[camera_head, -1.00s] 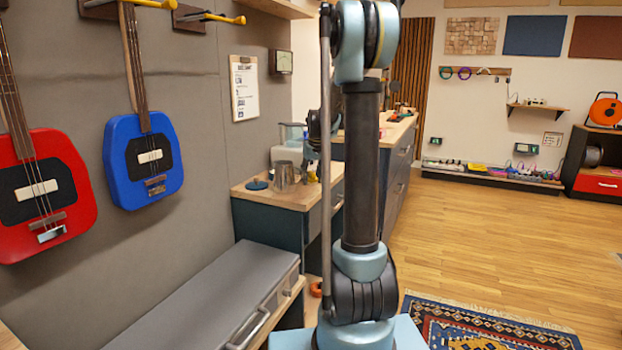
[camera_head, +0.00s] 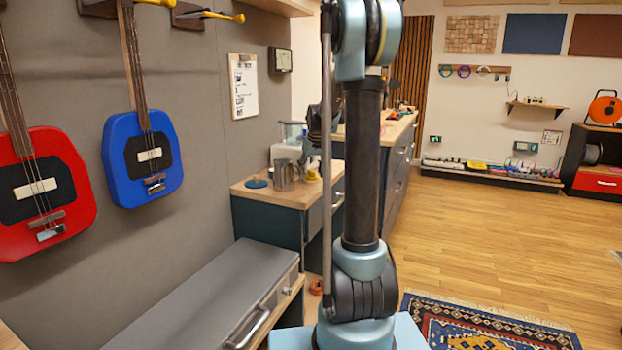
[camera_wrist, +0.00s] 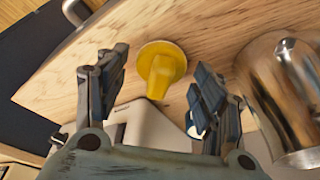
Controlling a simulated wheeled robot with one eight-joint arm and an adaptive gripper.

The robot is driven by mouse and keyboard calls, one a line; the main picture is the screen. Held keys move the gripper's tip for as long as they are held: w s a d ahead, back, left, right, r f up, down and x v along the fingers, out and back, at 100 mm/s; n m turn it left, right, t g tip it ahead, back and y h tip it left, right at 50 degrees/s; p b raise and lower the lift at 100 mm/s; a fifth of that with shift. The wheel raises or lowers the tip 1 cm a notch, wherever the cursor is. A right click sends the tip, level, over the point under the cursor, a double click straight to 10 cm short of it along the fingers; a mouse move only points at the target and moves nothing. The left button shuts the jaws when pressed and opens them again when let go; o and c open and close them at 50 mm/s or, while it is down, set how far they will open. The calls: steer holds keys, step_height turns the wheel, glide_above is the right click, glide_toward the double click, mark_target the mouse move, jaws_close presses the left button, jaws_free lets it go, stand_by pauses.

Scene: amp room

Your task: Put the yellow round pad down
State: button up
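The yellow round pad (camera_wrist: 162,62) is a flat disc with a stalk-like handle. It rests on the light wooden top (camera_wrist: 205,35) of a low cabinet, apart from both fingers. In the head view it is a small yellowish spot (camera_head: 312,176) on the same top (camera_head: 300,195), partly hidden by my arm. My gripper (camera_wrist: 159,72) is open and empty, its fingers spread on either side of the pad in the wrist view.
A shiny metal jug (camera_wrist: 275,90) stands close by the right finger; it also shows in the head view (camera_head: 284,175). A white appliance (camera_wrist: 150,130) is beside the pad. A dark blue disc (camera_head: 256,183) lies at the top's left. A grey-topped bench (camera_head: 200,305) stands nearer.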

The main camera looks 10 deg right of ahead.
steer(key=a+v, duration=0.1)
steer(key=v, duration=1)
steer(key=s+f+m, duration=0.1)
steer(key=s+f, duration=0.2)
steer(key=s, duration=0.9)
steer(key=s+f, duration=0.4)
steer(key=s, duration=0.8)
steer(key=s+f+m+g, duration=0.1)
steer(key=s+f, duration=1.2)
steer(key=s, duration=0.4)
steer(key=shift+d+f+h, duration=0.15)
steer(key=shift+f+h, duration=0.15)
steer(key=shift+f, duration=0.05)
steer(key=shift+s, duration=0.15)
steer(key=shift+w+f, duration=0.2)
steer(key=shift+w, duration=0.25)
steer(key=shift+o, duration=0.5)
